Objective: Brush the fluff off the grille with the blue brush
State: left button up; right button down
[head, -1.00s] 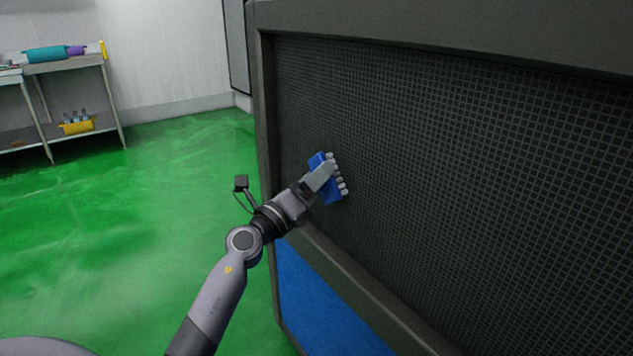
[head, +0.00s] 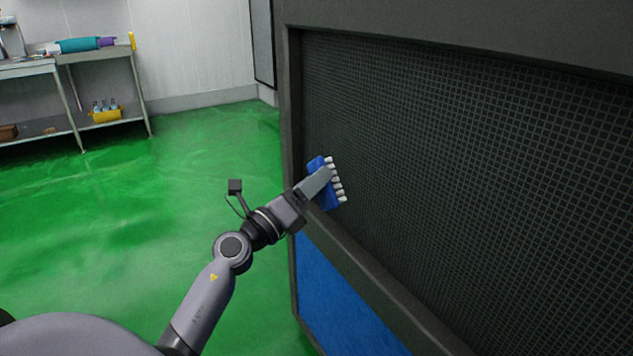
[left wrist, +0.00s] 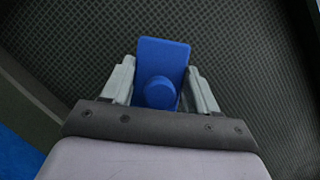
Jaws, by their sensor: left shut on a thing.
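The blue brush (head: 325,190) has a blue block and a row of white bristle tufts that face the grille. My left gripper (head: 322,178) is shut on it and holds it close to the left part of the grille (head: 450,150). I cannot tell whether the bristles touch the mesh. In the left wrist view the brush (left wrist: 163,60) sits between the two grey fingers, its round blue knob towards me, with the grille mesh (left wrist: 235,35) behind. I see no fluff on the visible mesh. My right gripper is not in view.
A dark frame (head: 292,110) borders the grille, with a blue panel (head: 335,300) below. A metal shelf table (head: 95,62) at the far left carries a teal roll (head: 78,45) and a yellow bin (head: 107,116). The green floor (head: 120,220) between is clear.

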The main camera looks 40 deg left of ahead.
pick_arm(q)
jog(key=shift+s+a, duration=0.3)
jog(key=shift+s, duration=0.4)
jog(key=shift+s+a, duration=0.25)
jog(key=shift+s, duration=0.45)
